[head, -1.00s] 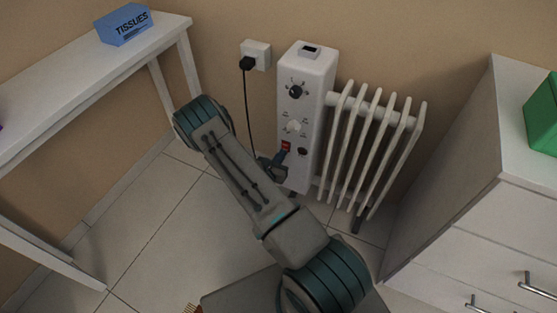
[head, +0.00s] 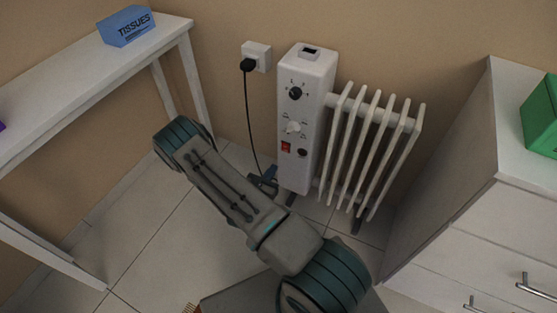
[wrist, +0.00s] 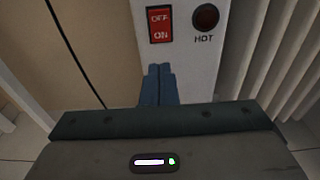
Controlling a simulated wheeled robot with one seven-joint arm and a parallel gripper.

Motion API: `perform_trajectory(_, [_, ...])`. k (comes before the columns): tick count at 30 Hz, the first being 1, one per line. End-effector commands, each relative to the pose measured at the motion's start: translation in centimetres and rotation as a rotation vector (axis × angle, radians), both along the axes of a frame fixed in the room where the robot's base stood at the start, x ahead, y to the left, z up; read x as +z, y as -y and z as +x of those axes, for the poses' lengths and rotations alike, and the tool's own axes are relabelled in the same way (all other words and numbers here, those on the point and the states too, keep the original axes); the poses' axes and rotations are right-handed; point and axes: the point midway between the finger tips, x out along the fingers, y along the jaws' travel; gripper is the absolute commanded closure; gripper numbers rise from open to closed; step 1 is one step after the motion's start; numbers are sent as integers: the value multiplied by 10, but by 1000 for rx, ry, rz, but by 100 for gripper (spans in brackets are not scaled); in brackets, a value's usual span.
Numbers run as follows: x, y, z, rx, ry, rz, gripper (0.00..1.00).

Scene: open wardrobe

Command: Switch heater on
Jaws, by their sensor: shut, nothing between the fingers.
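The heater (head: 305,110) is a white oil radiator with a control panel and several fins, standing against the wall. Its red rocker switch (head: 286,147) shows low on the panel. In the wrist view the switch (wrist: 161,24) reads OFF at the top and ON at the bottom. In the head view my gripper (head: 270,174) is low by the panel's lower left edge, partly hidden by my arm.
A black cord runs from the plug (head: 248,65) in the wall socket down behind my arm. A white table (head: 90,75) with a tissue box (head: 126,26) stands at left. A white drawer cabinet (head: 470,200) with a green box (head: 541,115) stands at right.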

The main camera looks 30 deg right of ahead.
Motion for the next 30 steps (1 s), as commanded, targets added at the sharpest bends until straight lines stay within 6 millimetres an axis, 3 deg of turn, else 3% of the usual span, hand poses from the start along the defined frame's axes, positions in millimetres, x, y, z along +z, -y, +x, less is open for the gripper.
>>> perform_trajectory(6, [-4, -35, -28, 0, -2, 0, 100])
perform_trajectory(12, [-7, -53, -42, -3, 0, 0, 100])
perform_trajectory(30, [-9, -56, -44, -3, 1, 0, 100])
